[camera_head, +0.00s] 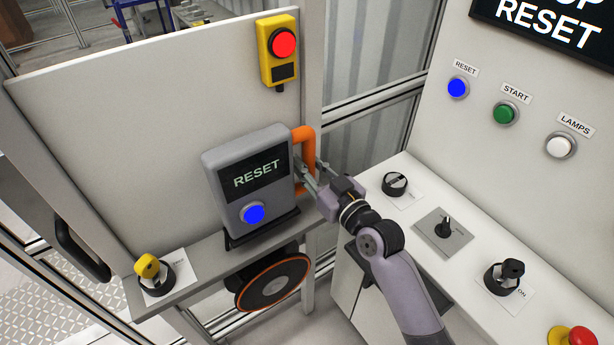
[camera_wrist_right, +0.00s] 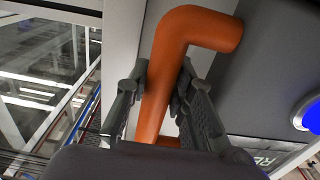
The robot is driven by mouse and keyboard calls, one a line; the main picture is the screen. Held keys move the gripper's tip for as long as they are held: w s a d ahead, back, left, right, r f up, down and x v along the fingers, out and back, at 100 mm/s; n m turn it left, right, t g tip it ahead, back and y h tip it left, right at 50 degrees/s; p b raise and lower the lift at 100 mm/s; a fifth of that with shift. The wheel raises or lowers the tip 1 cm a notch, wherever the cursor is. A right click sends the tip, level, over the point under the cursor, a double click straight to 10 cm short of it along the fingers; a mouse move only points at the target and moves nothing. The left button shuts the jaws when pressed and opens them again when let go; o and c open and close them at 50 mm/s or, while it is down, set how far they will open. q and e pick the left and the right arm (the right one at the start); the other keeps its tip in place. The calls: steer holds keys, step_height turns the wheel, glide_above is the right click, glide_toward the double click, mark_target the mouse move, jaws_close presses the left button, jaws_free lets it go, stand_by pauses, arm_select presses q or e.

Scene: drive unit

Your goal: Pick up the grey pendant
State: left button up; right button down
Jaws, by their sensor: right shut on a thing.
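The grey pendant (camera_head: 229,165) is a box with a dark screen reading RESET and a blue button (camera_head: 254,214) below it. It leans upright in a dark holder on a narrow grey shelf. An orange handle (camera_head: 309,150) is on its right side. My right gripper (camera_head: 309,180) is at this handle. In the right wrist view, the gripper's fingers (camera_wrist_right: 157,95) are on both sides of the orange handle (camera_wrist_right: 165,75), shut on it. The pendant's dark side (camera_wrist_right: 270,75) fills the right of that view. My left gripper is not in view.
A yellow box with a red button (camera_head: 284,43) is on the panel above. A yellow rotary switch (camera_head: 148,266) is left on the shelf. A white console (camera_head: 440,205) with several knobs lies right. An orange-rimmed black disc (camera_head: 273,281) hangs below the shelf.

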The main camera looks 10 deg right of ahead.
mark_target(312, 159)
step_height(312, 159, up, 3)
steer(key=shift+r, duration=0.2)
steer(key=v, duration=1.9)
steer(key=shift+s+b, duration=0.25)
steer(key=shift+b, duration=0.15)
steer(key=shift+d, duration=0.15)
